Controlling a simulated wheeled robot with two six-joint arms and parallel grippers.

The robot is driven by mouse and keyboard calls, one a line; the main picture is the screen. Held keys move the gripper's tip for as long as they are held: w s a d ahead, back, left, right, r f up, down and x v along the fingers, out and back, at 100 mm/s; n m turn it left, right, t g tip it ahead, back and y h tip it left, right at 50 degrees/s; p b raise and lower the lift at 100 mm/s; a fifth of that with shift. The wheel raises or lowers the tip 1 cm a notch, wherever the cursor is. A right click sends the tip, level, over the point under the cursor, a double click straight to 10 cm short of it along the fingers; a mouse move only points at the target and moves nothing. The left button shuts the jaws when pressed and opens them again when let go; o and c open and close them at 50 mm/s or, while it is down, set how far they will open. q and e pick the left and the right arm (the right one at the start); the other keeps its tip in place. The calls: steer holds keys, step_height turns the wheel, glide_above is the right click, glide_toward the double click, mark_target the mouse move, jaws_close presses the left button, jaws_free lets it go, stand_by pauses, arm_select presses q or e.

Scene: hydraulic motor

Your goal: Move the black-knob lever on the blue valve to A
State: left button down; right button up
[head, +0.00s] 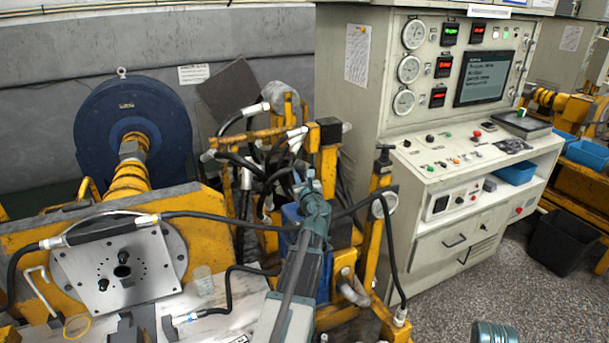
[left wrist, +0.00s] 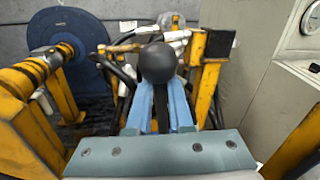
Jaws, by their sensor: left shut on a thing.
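The black knob (left wrist: 158,62) of the lever stands at the tips of my left gripper's blue fingers (left wrist: 160,92) in the left wrist view. The fingers are closed around the lever at or just under the knob. In the head view my left gripper (head: 311,188) reaches up to the hoses and yellow frame; I cannot make out the knob there. The blue valve body (head: 292,214) shows partly behind my left arm, which hides much of it. I cannot read an A mark in either view.
Black hoses and a yellow frame (head: 379,240) crowd close around my left gripper. A grey control cabinet (head: 352,125) with gauges stands to the right. A metal plate (head: 122,272) on a yellow stand and a blue round motor (head: 105,130) are at the left.

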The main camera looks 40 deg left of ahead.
arm_select(q)
steer(key=shift+s+a+f+n+y+b, duration=0.15)
steer(key=shift+s+a+n+b, duration=0.3)
steer(key=shift+s+n, duration=0.25)
steer(key=shift+s+a+f+n+y+b, duration=0.2)
steer(key=shift+s+a+n+b, duration=0.2)
steer(key=shift+s+n, duration=0.35)
steer(key=shift+s+a+f+n+y+b, duration=0.15)
steer(key=shift+s+a+n+b, duration=0.2)
steer(key=shift+s+a+n, duration=0.35)
arm_select(e)
steer(key=shift+f, duration=1.3)
arm_select(q)
steer(key=shift+s+d, duration=0.2)
steer(key=c, duration=1.1)
jaws_free()
steer(key=shift+o, duration=1.3)
steer(key=shift+s, duration=0.15)
arm_select(e)
steer(key=shift+s, duration=0.1)
arm_select(q)
steer(key=shift+d, duration=0.2)
